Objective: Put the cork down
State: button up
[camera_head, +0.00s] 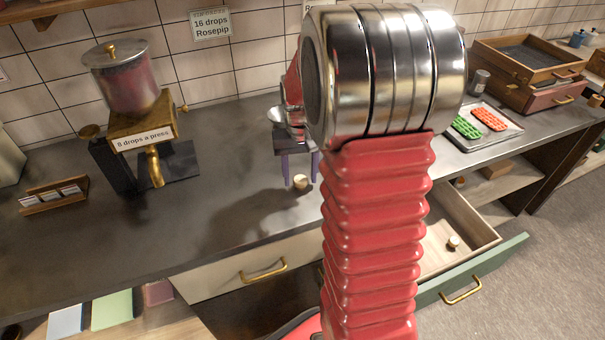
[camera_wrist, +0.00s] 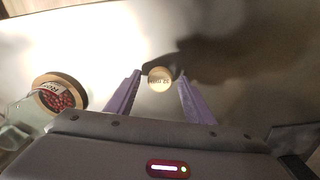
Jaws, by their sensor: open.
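The cork (camera_head: 301,181) is a small pale round piece that appears to stand on the dark counter, below my gripper. In the wrist view the cork (camera_wrist: 160,78) shows its round top with small lettering, between and just beyond the fingertips. My gripper (camera_head: 300,178) points down with two purple fingers spread apart. In the wrist view my gripper (camera_wrist: 158,76) shows a gap between each finger and the cork. A glass jar (camera_wrist: 40,110) with red contents and a wooden-coloured rim stands left of the fingers.
A dispenser (camera_head: 130,80) marked "8 drops a press" stands at left, near a card holder (camera_head: 54,195). A tray (camera_head: 485,126) with green and red pieces and wooden boxes (camera_head: 530,70) are at right. An open drawer (camera_head: 470,215) holds a small cork-like piece (camera_head: 453,243).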

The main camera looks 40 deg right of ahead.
aim_at(298, 181)
notch_tip(298, 181, up, 12)
dwell(0.7)
jog(key=shift+r, duration=0.1)
dwell(0.3)
jog(key=s+a+r+n+t, duration=0.1)
jog(key=s+a+n+t, duration=0.1)
jog(key=s+a, duration=0.5)
jog(key=s+a+r+n+t, duration=0.2)
jog(key=s+a, duration=0.6)
jog(key=a, duration=0.6)
jog(key=shift+s+a+n+t, duration=0.15)
jog(key=shift+n+t, duration=0.55)
jog(key=shift+t, duration=0.1)
jog(key=shift+r, duration=0.1)
jog(key=shift+c, duration=0.5)
